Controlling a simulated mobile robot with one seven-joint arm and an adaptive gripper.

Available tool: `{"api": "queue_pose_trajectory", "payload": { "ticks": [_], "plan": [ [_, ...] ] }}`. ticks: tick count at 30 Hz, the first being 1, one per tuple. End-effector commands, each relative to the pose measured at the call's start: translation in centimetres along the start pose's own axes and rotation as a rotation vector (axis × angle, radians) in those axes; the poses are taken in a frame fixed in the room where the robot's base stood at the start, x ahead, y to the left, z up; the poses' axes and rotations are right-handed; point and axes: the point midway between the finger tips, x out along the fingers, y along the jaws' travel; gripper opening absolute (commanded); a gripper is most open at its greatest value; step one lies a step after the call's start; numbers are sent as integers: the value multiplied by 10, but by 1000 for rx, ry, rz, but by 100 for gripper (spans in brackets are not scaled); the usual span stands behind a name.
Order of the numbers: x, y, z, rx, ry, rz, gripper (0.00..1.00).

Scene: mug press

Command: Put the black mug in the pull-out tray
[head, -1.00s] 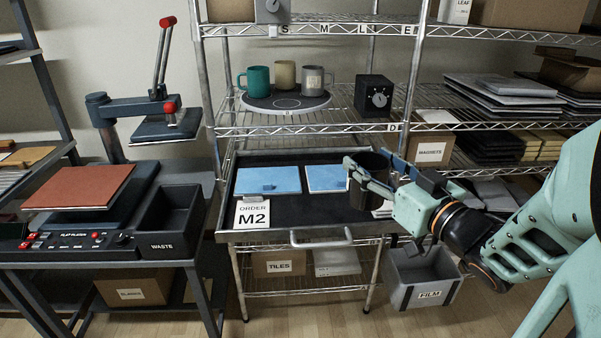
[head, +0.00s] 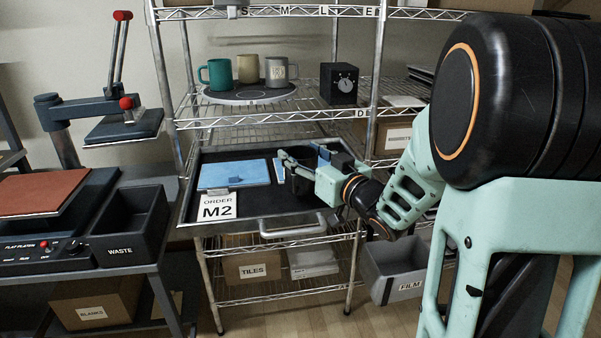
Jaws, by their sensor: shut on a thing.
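The black mug (head: 297,182) is in my gripper (head: 297,165), at the right part of the pull-out tray (head: 262,208). The gripper is shut on the mug, with one finger along its near left side. The mug looks upright, and the gripper hides part of it. I cannot tell whether its base touches the tray floor. The tray is dark, with a metal rim and a front handle (head: 292,229), and is pulled out from the rack.
A blue sheet (head: 235,173) and an order card M2 (head: 217,206) lie on the tray's left; another blue piece is partly behind the mug. Teal (head: 216,74), beige (head: 248,69) and grey (head: 277,74) mugs stand on a round plate above. A film bin (head: 392,270) is below right.

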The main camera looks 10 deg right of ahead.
Motion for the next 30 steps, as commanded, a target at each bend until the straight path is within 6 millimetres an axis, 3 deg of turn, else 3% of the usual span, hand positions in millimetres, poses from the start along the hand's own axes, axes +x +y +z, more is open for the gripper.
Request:
{"api": "queue_pose_trajectory", "payload": {
  "ticks": [7,21,22,26,30],
  "plan": [
    [4,0,34,0,1,1,2],
    [4,0,40,-1,2,0,2],
    [4,0,40,0,0,1,57],
    [4,0,39,0,-1,1,71],
    [4,0,39,0,-1,0,72]
  ]
}}
